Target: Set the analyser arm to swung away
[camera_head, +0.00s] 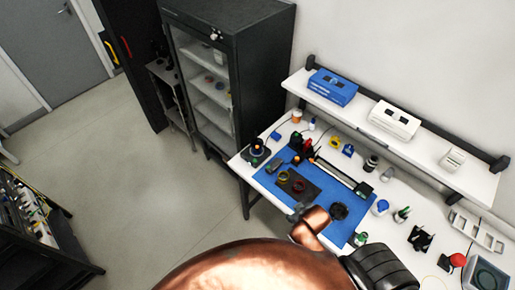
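A blue mat (262,181) lies on the white bench. A long dark and light rail-like device (335,173) runs along the mat's back edge, with red and black parts (303,147) near its left end. I cannot make out for certain which part is the analyser arm. My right arm's copper-coloured links cover the bottom middle. The small grey tip of my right gripper (298,212) shows over the mat's front edge, partly hidden by the arm. Its fingers are too small to read. My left gripper is not in view.
A dark plate (297,188) with yellow and red rings and a round black part (340,211) are on the mat. Small bottles and parts crowd the bench's right side. A shelf (361,117) holds blue and white instruments.

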